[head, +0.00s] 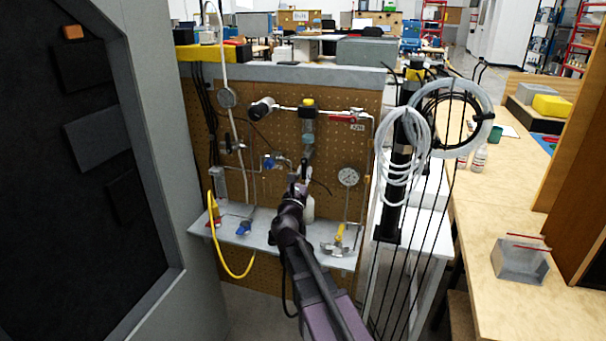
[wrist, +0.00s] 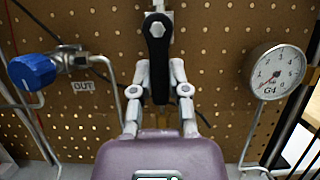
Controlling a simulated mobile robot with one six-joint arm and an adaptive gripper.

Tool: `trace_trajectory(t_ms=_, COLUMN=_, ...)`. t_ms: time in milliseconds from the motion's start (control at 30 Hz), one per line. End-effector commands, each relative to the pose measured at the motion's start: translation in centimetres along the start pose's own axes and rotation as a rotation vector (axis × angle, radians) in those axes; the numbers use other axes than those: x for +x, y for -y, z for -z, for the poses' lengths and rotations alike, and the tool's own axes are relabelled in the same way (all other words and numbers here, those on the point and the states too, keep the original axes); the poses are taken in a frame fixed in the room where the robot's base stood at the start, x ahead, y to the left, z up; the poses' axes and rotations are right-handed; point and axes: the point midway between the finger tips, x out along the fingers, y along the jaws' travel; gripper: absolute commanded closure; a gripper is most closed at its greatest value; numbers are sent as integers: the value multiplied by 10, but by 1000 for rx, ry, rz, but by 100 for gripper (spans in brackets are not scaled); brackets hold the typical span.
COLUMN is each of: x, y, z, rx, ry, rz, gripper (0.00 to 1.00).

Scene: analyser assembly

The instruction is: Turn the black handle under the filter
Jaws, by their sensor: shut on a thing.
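The black handle (wrist: 157,45) hangs roughly upright in the middle of the wrist view, pivoted at its top on a metal fitting. My gripper (wrist: 159,82) is shut on its lower part, with one pale finger on each side. In the head view the filter (head: 308,130), a clear body with a yellow cap, is on the pegboard. My gripper (head: 299,180) is below it there, and the handle is too small to make out behind my arm.
A blue valve knob (wrist: 32,72) is left of my gripper, by an "OUT" label. A round gauge (wrist: 277,72) is on the right. The pegboard (head: 270,190) is close behind the handle. A shelf (head: 262,238) with fittings runs below, and coiled white tubing (head: 402,145) hangs to the right.

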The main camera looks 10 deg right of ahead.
Motion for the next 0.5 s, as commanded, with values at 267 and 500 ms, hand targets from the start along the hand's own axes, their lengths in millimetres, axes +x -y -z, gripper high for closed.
trace_trajectory(t_ms=267, x=0, y=0, z=0, rx=-6, ry=1, rz=-1, gripper=100)
trace_trajectory(t_ms=500, x=0, y=0, z=0, rx=-4, ry=0, rz=-1, gripper=43)
